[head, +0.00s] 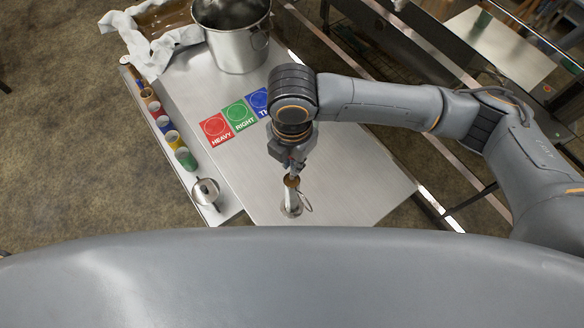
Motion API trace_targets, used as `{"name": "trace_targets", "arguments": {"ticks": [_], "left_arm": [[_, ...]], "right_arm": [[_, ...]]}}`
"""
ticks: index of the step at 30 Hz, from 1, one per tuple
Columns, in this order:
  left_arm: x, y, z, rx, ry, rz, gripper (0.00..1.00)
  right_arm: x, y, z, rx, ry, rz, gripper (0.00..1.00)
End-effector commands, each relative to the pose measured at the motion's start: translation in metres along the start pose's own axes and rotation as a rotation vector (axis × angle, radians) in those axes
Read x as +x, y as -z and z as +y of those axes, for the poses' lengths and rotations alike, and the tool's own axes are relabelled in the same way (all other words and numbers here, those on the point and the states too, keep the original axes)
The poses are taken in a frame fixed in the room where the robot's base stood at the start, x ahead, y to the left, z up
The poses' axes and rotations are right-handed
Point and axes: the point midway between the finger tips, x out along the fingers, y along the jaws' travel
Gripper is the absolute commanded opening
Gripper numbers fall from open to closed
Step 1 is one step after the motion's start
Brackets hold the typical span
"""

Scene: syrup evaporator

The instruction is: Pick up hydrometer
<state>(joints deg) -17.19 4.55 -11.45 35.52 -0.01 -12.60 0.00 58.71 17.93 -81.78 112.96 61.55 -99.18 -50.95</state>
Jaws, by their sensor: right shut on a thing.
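My right gripper (291,168) points down over the near part of the metal table. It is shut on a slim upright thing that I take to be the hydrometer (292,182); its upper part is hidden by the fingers. Just below is a small metal cup (291,204) with a thin loop handle on its right side. I cannot tell whether the hydrometer is inside the cup or just above it. My left gripper is not in view.
A steel pot (236,38) and a white cloth (150,42) are at the back. Red (215,129), green (239,115) and blue cards lie mid-table; my arm partly covers the blue one. Several small colored cups and a metal pot (206,192) line the left ledge. The table's front right is clear.

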Motion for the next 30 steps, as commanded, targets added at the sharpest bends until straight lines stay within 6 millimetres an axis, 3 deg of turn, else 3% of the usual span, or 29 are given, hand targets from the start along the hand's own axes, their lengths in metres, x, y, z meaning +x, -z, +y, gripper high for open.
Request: {"name": "trace_targets", "arguments": {"ticks": [15, 21, 30], "left_arm": [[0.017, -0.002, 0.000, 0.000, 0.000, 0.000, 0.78], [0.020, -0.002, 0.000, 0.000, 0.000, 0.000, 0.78], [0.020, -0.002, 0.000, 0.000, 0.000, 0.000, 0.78]], "right_arm": [[-0.097, 0.000, 0.001, 0.000, -0.003, -0.001, 0.00], [-0.119, 0.000, 0.001, 0.001, 0.000, 0.000, 0.00], [-0.129, 0.000, 0.000, 0.001, 0.001, 0.001, 0.00]]}}
